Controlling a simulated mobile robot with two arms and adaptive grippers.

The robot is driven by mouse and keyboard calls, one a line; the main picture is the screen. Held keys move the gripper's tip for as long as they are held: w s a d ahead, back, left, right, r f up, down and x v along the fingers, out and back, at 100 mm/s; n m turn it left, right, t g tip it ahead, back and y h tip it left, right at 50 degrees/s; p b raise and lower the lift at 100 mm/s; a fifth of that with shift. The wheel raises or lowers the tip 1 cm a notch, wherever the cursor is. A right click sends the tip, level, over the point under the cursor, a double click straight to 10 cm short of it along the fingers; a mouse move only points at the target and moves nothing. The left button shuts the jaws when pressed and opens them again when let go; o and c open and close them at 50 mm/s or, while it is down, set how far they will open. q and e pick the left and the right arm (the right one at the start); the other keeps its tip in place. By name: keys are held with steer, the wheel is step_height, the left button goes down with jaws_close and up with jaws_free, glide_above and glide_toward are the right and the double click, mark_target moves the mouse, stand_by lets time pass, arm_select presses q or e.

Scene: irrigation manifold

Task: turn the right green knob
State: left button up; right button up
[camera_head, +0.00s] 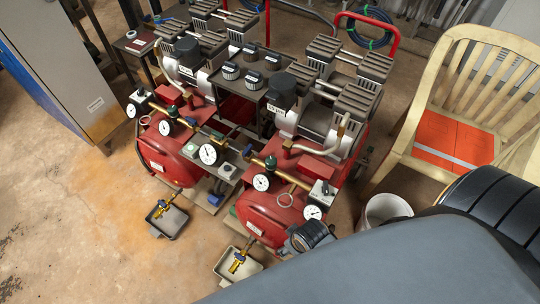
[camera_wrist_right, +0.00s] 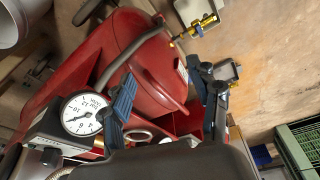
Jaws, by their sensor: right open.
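The right green knob (camera_head: 271,162) sits on the brass pipe above the right red tank (camera_head: 275,213), between a pressure gauge (camera_head: 261,182) and the motor. My right gripper (camera_head: 300,238) is near the front end of that tank, apart from the knob and below it in the picture. In the right wrist view my right gripper (camera_wrist_right: 160,78) is open and empty, its fingers apart in front of the red tank (camera_wrist_right: 150,65). I cannot make out the green knob in that view. My left gripper is not in view.
A gauge (camera_wrist_right: 82,112) with a black box is close beside one finger. A small tray with a brass valve (camera_head: 238,262) stands before the tank.

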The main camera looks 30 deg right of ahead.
steer(key=w+a+r+n+y, duration=0.1)
steer(key=w+a+r+n, duration=0.35)
steer(key=r, duration=0.35)
steer(key=w+a+r+n+y, duration=0.1)
steer(key=w+a+r+n, duration=0.2)
steer(key=w+r+n, duration=0.35)
steer(key=n+g+h, duration=0.2)
steer(key=n+g, duration=0.1)
steer(key=n, duration=0.5)
glide_toward(271, 160)
step_height(271, 160, down, 9)
steer(key=shift+s+a+f+b, duration=0.1)
steer(key=shift+s+b, duration=0.05)
steer(key=shift+b, duration=0.75)
steer(key=c, duration=1.2)
